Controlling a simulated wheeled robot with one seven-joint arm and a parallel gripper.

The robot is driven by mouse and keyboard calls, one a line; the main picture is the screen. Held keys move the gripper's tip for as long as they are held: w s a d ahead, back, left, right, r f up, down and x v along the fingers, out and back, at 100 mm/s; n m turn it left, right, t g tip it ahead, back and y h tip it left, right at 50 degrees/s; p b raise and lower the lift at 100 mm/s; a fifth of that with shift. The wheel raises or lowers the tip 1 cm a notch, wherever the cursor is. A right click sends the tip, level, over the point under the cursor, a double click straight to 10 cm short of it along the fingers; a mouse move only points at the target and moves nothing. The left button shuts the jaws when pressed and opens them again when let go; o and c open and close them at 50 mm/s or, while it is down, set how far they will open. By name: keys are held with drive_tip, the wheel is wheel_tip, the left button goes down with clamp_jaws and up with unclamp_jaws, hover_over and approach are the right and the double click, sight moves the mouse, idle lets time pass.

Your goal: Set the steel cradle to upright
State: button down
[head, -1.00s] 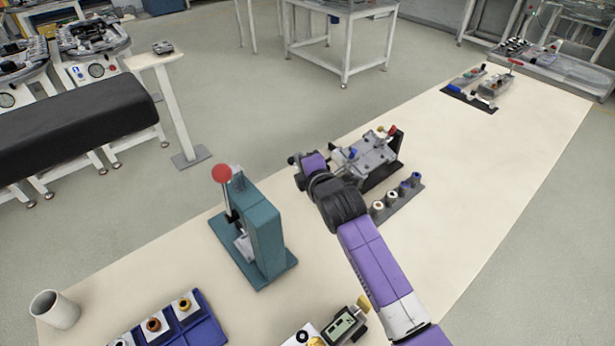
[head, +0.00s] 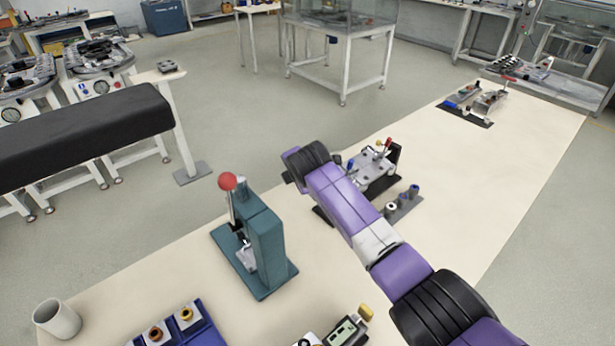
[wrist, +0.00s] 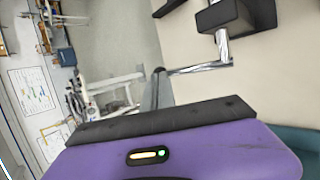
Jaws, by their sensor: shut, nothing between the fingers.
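What I take to be the steel cradle (head: 371,168) is a grey metal fixture on a black base, with red and blue knobs, in the middle of the bench in the head view. My forearm covers its near left part, so I cannot tell its tilt. In the wrist view a bent shiny steel bar (wrist: 200,69) runs from a black block (wrist: 225,14); I cannot tell whether it belongs to the cradle. My gripper (wrist: 158,76) is shut and empty, its tip beside the bar's free end; contact is unclear. In the head view the fingers are hidden.
A teal press (head: 267,250) with a red ball lever stands left of my arm. A rack of small cylinders (head: 403,207) lies right of the fixture. A mug (head: 57,319) and a blue tray (head: 205,335) are at the near left.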

drive_tip(key=shift+w+a+f+b, duration=0.2)
drive_tip(key=shift+w+f+b, duration=0.1)
drive_tip(key=shift+f+b, duration=0.25)
drive_tip(key=shift+f, duration=0.3)
idle(0.3)
drive_tip(key=w+a+r+p+v, duration=0.1)
drive_tip(key=w+r+p+v, duration=0.1)
drive_tip(key=v, duration=1.2)
drive_tip(key=shift+a, duration=0.2)
